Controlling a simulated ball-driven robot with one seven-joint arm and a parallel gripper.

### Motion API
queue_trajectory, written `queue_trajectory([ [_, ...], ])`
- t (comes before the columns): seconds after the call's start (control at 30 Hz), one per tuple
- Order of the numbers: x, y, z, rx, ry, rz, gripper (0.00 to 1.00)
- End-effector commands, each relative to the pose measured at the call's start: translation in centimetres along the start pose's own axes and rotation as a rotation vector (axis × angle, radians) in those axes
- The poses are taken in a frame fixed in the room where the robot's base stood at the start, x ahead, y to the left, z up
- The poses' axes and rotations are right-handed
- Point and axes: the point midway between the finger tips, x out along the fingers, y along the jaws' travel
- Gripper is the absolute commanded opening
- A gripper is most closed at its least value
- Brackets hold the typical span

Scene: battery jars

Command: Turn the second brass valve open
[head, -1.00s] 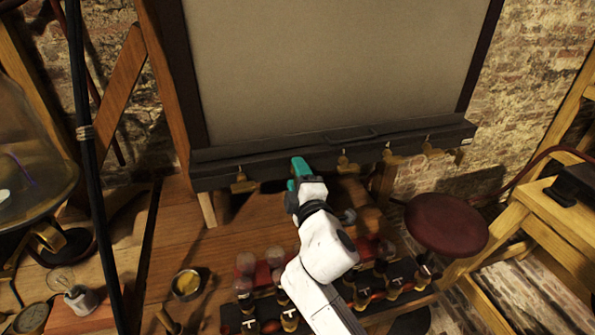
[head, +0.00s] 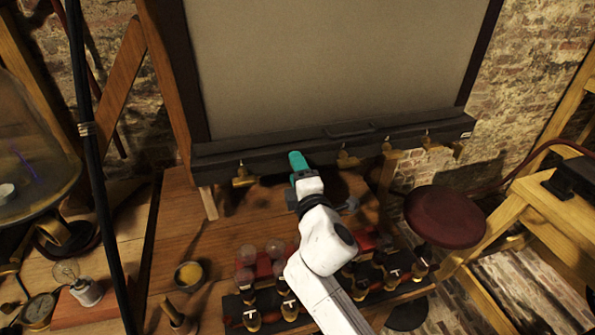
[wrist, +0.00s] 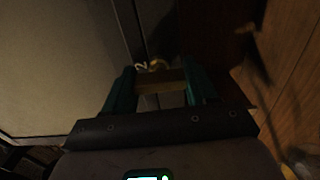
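Several brass valves hang in a row under a dark rail below the large board in the head view. The leftmost valve (head: 243,176) shows clear of my arm, and another valve (head: 346,156) shows to the right of my gripper. My gripper (head: 297,161) is at the rail between these two and hides what is directly behind it. In the wrist view, my teal fingers (wrist: 160,88) stand apart on either side of a brass valve (wrist: 160,78). I cannot tell whether they touch it. The wrist view is dark.
The dark rail (head: 215,172) runs above the wooden bench (head: 185,225). Jars in a rack (head: 290,308) stand below my arm. A small bowl (head: 189,274) and a bulb (head: 68,272) are to the left. A red stool (head: 446,216) is at the right.

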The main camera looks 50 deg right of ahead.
Motion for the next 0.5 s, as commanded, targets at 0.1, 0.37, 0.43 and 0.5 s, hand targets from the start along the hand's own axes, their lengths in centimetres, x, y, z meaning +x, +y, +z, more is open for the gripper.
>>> queue_trajectory([
  [0.1, -0.02, -0.03, -0.15, 0.000, 0.003, 0.000, 0.69],
  [0.37, 0.00, 0.02, -0.06, 0.002, 0.001, 0.000, 0.81],
  [0.43, -0.01, 0.02, -0.04, 0.002, 0.001, 0.000, 0.81],
  [0.5, -0.17, -0.04, -0.04, 0.002, 0.001, 0.000, 0.81],
])
